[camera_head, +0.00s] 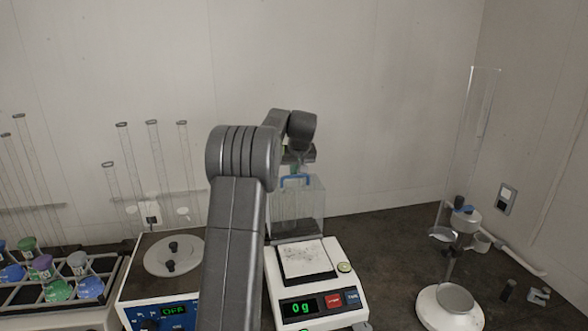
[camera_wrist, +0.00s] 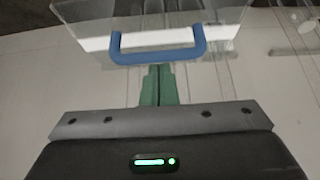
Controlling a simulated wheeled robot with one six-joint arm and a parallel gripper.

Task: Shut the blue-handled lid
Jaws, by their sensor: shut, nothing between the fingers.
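The blue handle (camera_head: 296,178) is on a clear lid at the top of a transparent box (camera_head: 312,212) behind the white balance (camera_head: 317,300). In the wrist view the handle (camera_wrist: 157,55) is a wide blue U, with the clear lid panel (camera_wrist: 85,12) around and beyond it. My gripper (camera_head: 296,168) is just above the handle in the head view. In the wrist view my gripper (camera_wrist: 159,70) has its green fingers together and empty, tips close to the handle's bar. I cannot tell whether they touch it, nor exactly how far the lid is open.
A white-based stand (camera_head: 450,305) is at right. Dark bench between balance and stand is clear.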

